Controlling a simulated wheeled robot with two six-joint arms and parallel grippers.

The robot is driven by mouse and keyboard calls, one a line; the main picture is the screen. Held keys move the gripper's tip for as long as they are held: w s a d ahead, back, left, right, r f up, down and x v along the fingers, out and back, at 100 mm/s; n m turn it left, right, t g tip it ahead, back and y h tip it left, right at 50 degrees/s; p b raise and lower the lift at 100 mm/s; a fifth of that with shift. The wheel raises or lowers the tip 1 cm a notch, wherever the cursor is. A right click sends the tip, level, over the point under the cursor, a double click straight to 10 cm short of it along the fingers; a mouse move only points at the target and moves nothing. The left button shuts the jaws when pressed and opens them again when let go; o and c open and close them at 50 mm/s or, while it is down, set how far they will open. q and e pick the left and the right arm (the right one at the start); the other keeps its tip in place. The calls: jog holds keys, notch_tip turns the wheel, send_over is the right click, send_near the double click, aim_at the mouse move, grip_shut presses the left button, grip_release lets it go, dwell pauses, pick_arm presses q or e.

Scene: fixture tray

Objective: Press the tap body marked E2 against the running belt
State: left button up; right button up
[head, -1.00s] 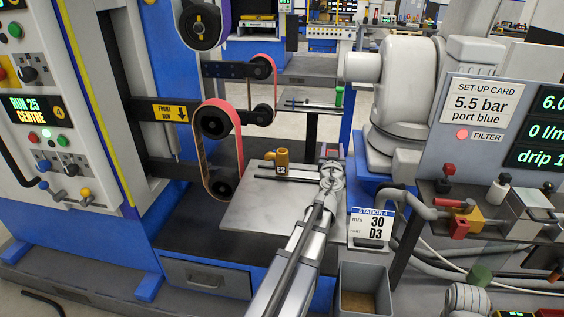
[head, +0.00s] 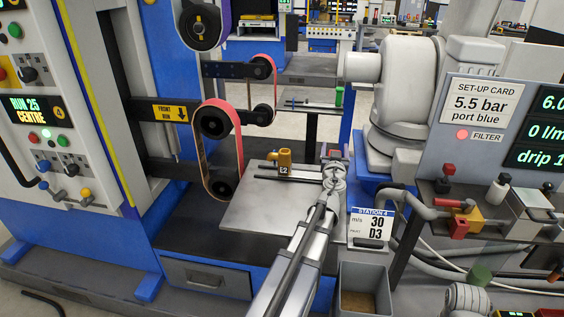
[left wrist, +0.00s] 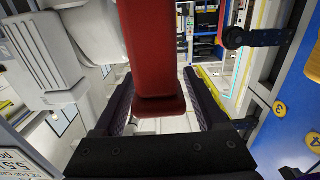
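The tap body (head: 284,157) is brass-coloured with a dark tag reading E2. It sits over the grey plate (head: 245,213), right of the red belt (head: 238,145), with a clear gap between them. My left gripper (head: 334,158) is at the plate's right edge, right of the tap body. In the left wrist view, a red handle-like block (left wrist: 155,55) fills the space between the left gripper's dark fingers (left wrist: 160,100). Whether this block is joined to the tap body cannot be told. Dark bars lie between the gripper and the tap body. My right gripper is not in view.
The belt machine's blue housing and control panel (head: 45,110) stand at left. A white machine arm (head: 400,100) rises behind at right. A station card (head: 371,228) and a grey bin (head: 364,290) are right of my left arm. The plate's front is clear.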

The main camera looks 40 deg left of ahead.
pick_arm(q)
jog(key=shift+o, duration=1)
jog(key=shift+s, duration=0.1)
jog(key=v, duration=0.7)
jog(key=shift+s+d, duration=0.2)
jog(key=shift+s, duration=0.05)
